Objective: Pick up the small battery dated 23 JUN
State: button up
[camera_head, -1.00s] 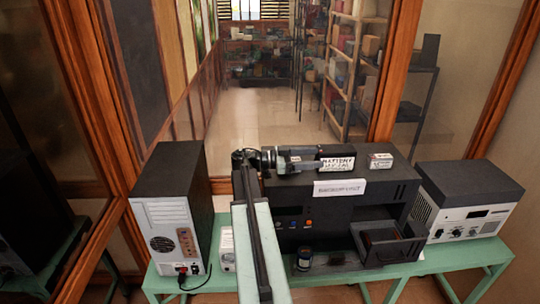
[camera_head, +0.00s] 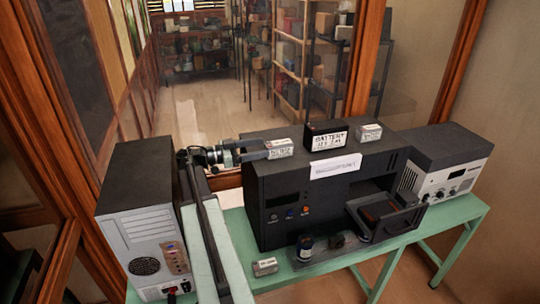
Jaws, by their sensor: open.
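Several small batteries with white labels show: one (camera_head: 280,147) at the left of the black machine's top, one (camera_head: 369,132) at the right of it, and one (camera_head: 264,266) on the green table. A larger black battery (camera_head: 327,141) with a white label stands between the two on top. The small labels are too blurred for me to read a date. My gripper (camera_head: 262,153) is open, at the left end of the machine's top, with its tips close to the left small battery. I cannot tell whether they touch it.
The black machine (camera_head: 285,190) has an open drawer (camera_head: 388,219) at its front right. A grey computer case (camera_head: 140,225) stands left, and a grey-white unit (camera_head: 450,165) right. Dark round items (camera_head: 306,245) lie before the machine on the green table (camera_head: 420,232). Wood-framed glass stands behind.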

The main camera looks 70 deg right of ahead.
aim_at(292, 142)
jog(key=shift+w, duration=0.1)
jog(key=x, duration=0.8)
jog(key=shift+a+r, duration=0.1)
grip_shut()
